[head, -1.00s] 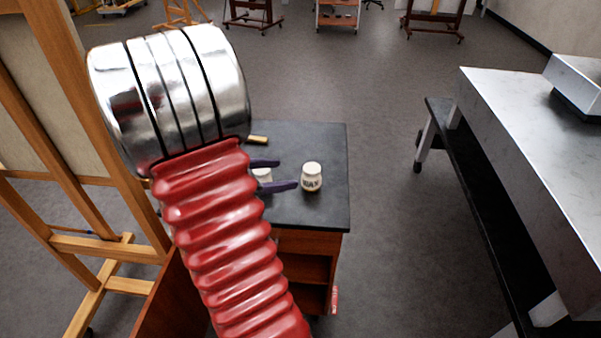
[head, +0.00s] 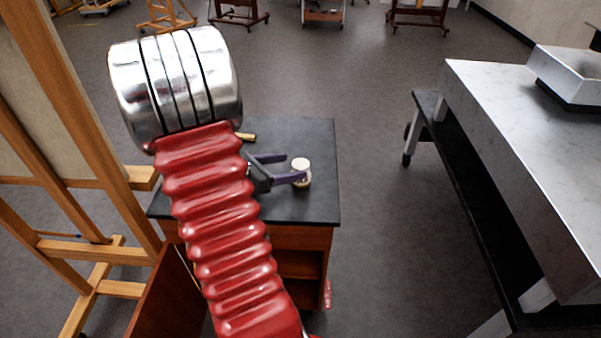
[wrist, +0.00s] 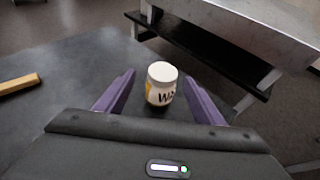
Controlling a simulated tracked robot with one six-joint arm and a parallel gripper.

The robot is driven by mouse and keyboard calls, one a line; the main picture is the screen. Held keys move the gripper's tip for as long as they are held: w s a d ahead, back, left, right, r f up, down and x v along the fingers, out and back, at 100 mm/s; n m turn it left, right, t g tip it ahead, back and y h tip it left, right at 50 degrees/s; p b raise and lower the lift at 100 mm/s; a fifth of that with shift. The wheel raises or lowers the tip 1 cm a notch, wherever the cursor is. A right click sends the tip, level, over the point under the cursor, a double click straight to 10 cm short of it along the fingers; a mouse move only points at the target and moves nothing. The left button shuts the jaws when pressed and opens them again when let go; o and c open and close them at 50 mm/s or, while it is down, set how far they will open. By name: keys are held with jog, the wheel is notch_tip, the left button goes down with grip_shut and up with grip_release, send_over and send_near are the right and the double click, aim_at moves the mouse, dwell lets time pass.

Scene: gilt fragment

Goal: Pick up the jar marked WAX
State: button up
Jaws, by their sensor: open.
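The white jar with dark lettering starting "WA" (wrist: 161,84) stands upright on the dark cabinet top. In the wrist view it sits between and a little beyond the two purple fingers of my gripper (wrist: 160,98), with clear room on both sides. In the head view the jar (head: 301,172) stands near the right side of the top. My gripper (head: 282,168) points at it from the left, open and empty, with one fingertip in front of the jar's lower part. My red arm hides much of the cabinet's left side.
The dark cabinet top (head: 308,140) has its right edge close to the jar. A yellow-brown block (wrist: 18,84) lies at the left in the wrist view.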

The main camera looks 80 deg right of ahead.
aim_at(294, 166)
jog(key=shift+x, duration=1.8)
jog(key=shift+s+x, duration=0.25)
jog(key=shift+x, duration=2.4)
jog(key=shift+w+a+r, duration=0.1)
jog(key=shift+a, duration=0.05)
jog(key=c, duration=1.2)
jog(key=shift+r, duration=0.1)
jog(key=shift+c, duration=0.2)
notch_tip(294, 166, up, 10)
